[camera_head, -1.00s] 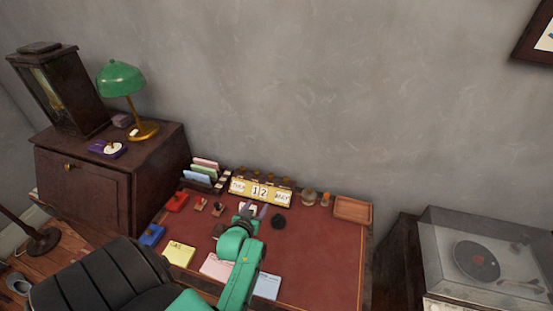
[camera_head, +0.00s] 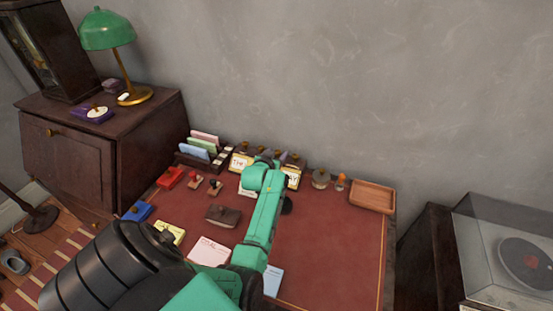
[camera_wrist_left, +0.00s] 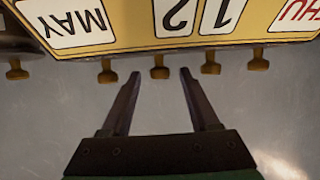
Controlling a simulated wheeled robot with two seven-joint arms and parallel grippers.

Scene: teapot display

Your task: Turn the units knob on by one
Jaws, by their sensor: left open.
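The yellow desk calendar (camera_head: 240,162) stands at the back of the red-topped desk, its middle hidden by my left arm in the head view. In the left wrist view the calendar (camera_wrist_left: 130,40) appears upside down, with MAY, 2, 1 and THU cards and a row of brass knobs along its top edge. The units knob (camera_wrist_left: 160,71), beside the 2, lies between the tips of my left gripper (camera_wrist_left: 160,74). The gripper is open, one finger on each side of the knob with gaps showing. In the head view the fingers are hidden. My right gripper is not in view.
A card rack (camera_head: 199,152) stands left of the calendar. A small bell-like item (camera_head: 321,180) and a wooden tray (camera_head: 372,197) stand to its right. A brown wallet-like item (camera_head: 222,216) and note pads lie in front. The desk's right part is clear.

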